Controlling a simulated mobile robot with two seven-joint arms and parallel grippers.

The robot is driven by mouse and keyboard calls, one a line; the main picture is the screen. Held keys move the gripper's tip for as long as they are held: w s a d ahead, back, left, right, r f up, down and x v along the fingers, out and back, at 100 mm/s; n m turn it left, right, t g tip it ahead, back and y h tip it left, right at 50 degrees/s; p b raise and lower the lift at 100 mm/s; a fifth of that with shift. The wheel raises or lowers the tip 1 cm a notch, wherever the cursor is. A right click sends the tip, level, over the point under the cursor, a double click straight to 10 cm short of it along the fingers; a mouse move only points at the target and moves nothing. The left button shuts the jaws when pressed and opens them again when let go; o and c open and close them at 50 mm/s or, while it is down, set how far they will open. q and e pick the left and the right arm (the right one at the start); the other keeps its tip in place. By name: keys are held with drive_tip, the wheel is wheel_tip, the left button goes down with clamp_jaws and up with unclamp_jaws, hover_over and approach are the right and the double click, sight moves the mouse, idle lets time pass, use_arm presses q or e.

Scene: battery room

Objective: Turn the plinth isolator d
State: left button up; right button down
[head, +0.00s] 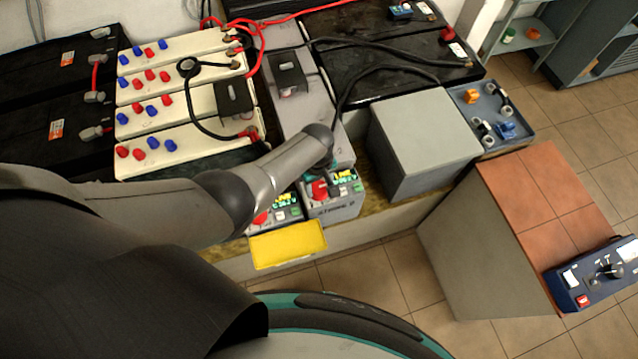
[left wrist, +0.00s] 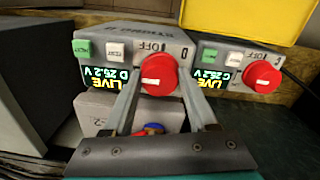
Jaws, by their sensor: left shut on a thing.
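Isolator D (head: 336,206) is a grey box on the front ledge with a red rotary knob. In the left wrist view it shows upside down, with the knob (left wrist: 160,76), an OFF mark, a green and a white button, and a display (left wrist: 107,78) reading LIVE, D 25.2 V. My left gripper (left wrist: 160,85) is shut on this knob, one finger on each side. In the head view the left gripper (head: 322,182) is over the box and partly hidden by my arm. My right gripper is not in view.
Isolator C (head: 283,214), also LIVE, stands just left of D, with a yellow panel (head: 288,245) in front. A grey box (head: 425,140) stands to the right. Batteries and cables lie behind. A tiled-top block (head: 545,195) carries a blue control box (head: 590,275).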

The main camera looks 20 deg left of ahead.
sight(317, 189)
use_arm(q)
drive_tip(key=o, duration=1.4)
drive_tip(key=shift+c, duration=0.2)
drive_tip(key=shift+r, duration=0.15)
wheel_tip(317, 189, up, 15)
drive_tip(key=p, duration=0.8)
drive_tip(key=shift+s+a, duration=0.15)
drive_tip(key=shift+a, duration=0.05)
